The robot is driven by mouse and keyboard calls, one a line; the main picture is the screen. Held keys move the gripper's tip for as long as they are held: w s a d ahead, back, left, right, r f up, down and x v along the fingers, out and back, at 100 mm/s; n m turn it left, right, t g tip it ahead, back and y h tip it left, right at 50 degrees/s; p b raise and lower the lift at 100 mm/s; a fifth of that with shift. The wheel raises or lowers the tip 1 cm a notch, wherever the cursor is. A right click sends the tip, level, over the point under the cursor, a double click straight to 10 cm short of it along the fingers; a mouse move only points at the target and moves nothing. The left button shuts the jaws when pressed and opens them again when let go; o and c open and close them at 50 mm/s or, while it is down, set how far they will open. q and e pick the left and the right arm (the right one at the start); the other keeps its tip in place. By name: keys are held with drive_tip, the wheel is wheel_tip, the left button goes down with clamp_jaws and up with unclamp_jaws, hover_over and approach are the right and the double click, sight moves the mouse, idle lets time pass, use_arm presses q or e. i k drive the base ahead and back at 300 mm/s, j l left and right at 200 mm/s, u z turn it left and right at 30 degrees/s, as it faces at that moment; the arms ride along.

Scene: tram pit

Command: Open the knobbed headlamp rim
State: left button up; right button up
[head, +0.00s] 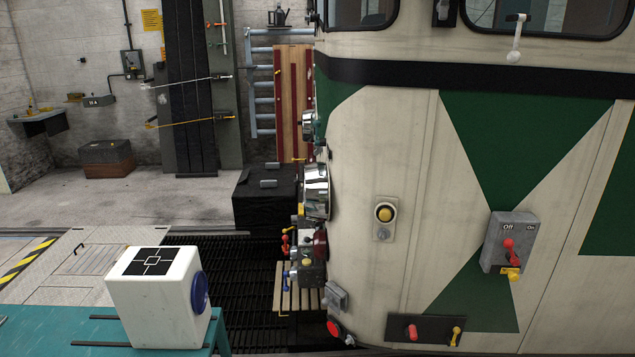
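A large round chrome headlamp (316,192) sticks out from the tram's front end, at the left edge of the cream body, and I see it almost edge-on. Its rim looks closed against the lamp, but a knob on it cannot be made out at this angle. A smaller chrome round lamp or fitting (308,125) sits above it on the same front. Neither of my grippers shows in the head view, so nothing of mine is seen touching the headlamp.
The cream and green tram (380,150) fills the right side, with a switch box (510,242) on it. A white box with a blue disc (158,300) stands on a teal table (60,335) at lower left. A dark grated pit (230,275) lies before the tram. A black crate (262,205) stands behind.

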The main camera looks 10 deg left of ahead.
sight(315, 183)
drive_tip(key=i+l, duration=0.85)
drive_tip(key=i, duration=0.3)
drive_tip(key=i+j, duration=0.3)
drive_tip(key=i, duration=0.25)
drive_tip(key=i+j, duration=0.3)
drive_tip(key=i, duration=0.25)
drive_tip(key=i+j, duration=0.35)
drive_tip(key=i, duration=0.15)
